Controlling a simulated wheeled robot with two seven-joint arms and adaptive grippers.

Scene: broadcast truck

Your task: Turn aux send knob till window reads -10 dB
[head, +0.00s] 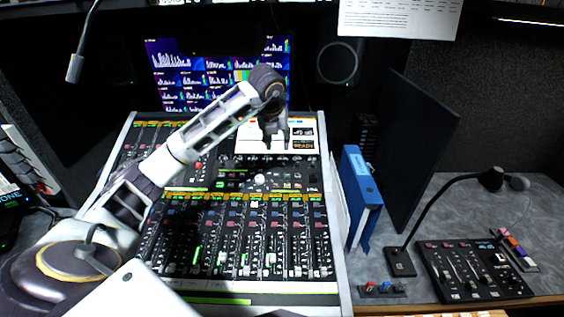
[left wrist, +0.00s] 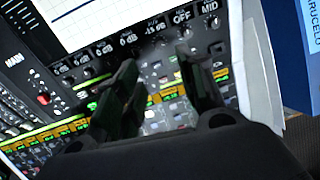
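The mixing console (head: 240,230) stands in front of me. My left gripper (head: 272,135) hangs over its upper middle, at the white screen's lower edge. The left wrist view shows its two dark fingers (left wrist: 158,66) apart, with nothing between them. Past the fingertips runs a row of small readout windows. Several on the left read about 0 dB; one window (left wrist: 153,30) appears to read -15 dB, and the windows to its right read OFF and MID. Small dark knobs (left wrist: 216,49) sit just below this row; the fingers partly hide them. Which knob is the aux send cannot be told. My right gripper is out of view.
A meter monitor (head: 205,75) stands behind the console. A gooseneck microphone (head: 75,68) hangs at upper left. Right of the console are a blue binder (head: 361,190), a dark upright panel (head: 415,150), a desk microphone (head: 400,262) and a small control panel (head: 470,272).

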